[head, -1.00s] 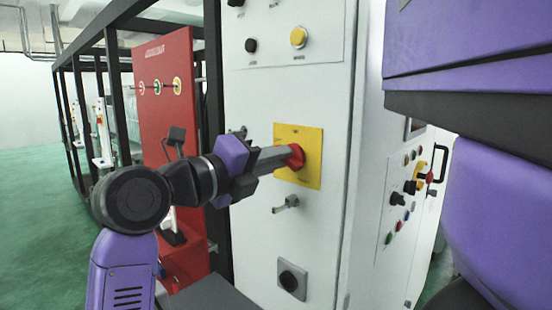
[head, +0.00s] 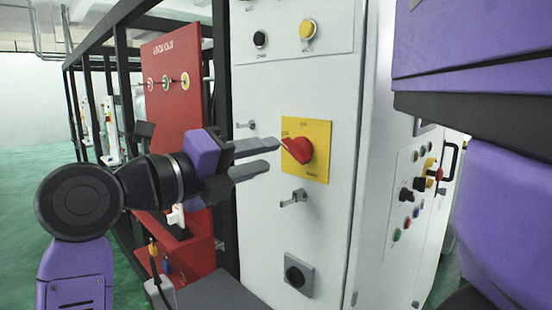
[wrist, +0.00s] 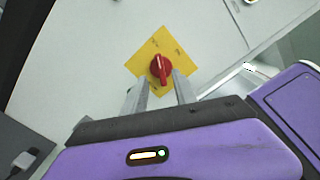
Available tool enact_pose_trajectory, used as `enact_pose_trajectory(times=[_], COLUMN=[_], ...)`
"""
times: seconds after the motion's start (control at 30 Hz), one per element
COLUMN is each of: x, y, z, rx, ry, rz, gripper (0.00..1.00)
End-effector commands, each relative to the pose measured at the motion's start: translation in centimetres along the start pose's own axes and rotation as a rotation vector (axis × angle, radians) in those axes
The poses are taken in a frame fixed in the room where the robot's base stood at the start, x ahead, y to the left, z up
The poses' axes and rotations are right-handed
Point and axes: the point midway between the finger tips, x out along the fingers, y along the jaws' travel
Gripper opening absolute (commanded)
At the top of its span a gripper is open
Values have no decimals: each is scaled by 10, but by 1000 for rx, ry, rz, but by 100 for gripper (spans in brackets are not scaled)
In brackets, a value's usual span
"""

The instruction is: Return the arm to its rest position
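My gripper (head: 274,157) is open and empty in the head view, its two grey fingers pointing right at the cabinet. The red rotary knob (head: 298,150) on its yellow square plate (head: 318,168) stands just past the fingertips. In the wrist view the red knob (wrist: 161,69) shows whole, beyond and between the two spread fingers (wrist: 158,82), with the yellow plate (wrist: 145,52) turned as a diamond. The fingers look clear of the knob. My purple and black arm reaches in from the lower left.
The white cabinet (head: 255,215) carries a small latch handle (head: 293,198) below the plate, a black knob (head: 297,275) lower down, and a yellow button (head: 307,30) above. A red panel (head: 170,120) and black frame stand behind my arm. Green floor (head: 30,180) is open at left.

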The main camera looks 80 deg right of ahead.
Motion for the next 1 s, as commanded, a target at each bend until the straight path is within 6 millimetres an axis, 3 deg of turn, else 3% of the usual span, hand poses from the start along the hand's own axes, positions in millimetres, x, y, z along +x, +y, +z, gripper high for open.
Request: enact_pose_trajectory(times=[0.23,0.87,1.0], x=[-20,-20,-21], y=[0,0,-13], z=[0,0,8], rx=[0,6,57], ry=[1,1,-32], rz=[0,0,-51], gripper=[34,34,34])
